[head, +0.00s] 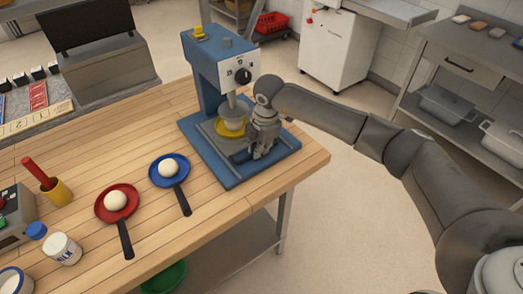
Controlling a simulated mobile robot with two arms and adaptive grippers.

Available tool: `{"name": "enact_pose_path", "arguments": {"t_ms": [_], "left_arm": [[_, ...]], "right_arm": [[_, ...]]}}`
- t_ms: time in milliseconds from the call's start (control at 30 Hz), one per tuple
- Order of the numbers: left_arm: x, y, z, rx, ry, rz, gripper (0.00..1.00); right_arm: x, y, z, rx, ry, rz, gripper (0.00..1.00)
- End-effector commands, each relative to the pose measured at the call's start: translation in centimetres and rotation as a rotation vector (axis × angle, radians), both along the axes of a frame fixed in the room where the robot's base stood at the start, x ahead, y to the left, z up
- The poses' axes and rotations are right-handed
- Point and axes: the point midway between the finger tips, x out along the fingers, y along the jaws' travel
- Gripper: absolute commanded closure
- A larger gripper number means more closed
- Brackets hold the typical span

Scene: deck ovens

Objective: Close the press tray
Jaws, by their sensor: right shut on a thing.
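The blue press (217,66) stands upright near the far right corner of the wooden table, on a flat blue base (226,178). Its press tray (226,133), with a yellow round plate, sits low under the press head, and a pale cylinder is above it. My right gripper (257,154) points down at the right front of the tray, over the base. Its fingers are closed at the tray's front; the exact part they hold is too small and partly hidden to make out. My left gripper is not in view.
A blue pan (182,200) and a red pan (126,241), each with a white ball, lie left of the press with handles toward the front. The table's right edge is close to the press.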

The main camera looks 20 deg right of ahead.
Motion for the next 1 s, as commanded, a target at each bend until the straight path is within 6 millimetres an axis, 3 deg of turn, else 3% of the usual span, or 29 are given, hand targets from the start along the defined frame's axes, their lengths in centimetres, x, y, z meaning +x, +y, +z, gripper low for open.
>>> {"name": "enact_pose_path", "arguments": {"t_ms": [100, 133, 267, 667, 1000], "left_arm": [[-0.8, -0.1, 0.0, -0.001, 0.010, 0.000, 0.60], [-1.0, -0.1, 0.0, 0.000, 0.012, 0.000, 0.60], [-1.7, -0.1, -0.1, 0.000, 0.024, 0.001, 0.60], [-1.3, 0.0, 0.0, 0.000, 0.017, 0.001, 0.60], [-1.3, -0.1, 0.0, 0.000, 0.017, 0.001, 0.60]], "right_arm": [[0.4, 0.1, 0.5, 0.005, -0.013, -0.002, 1.00], [0.4, 0.1, 0.6, 0.005, -0.013, -0.002, 0.86], [0.3, 0.1, 0.5, 0.005, -0.011, -0.002, 0.69], [0.0, 0.0, 1.0, 0.003, -0.005, -0.001, 0.68], [-1.0, -0.4, 7.6, 0.004, -0.009, 0.000, 0.68]]}}
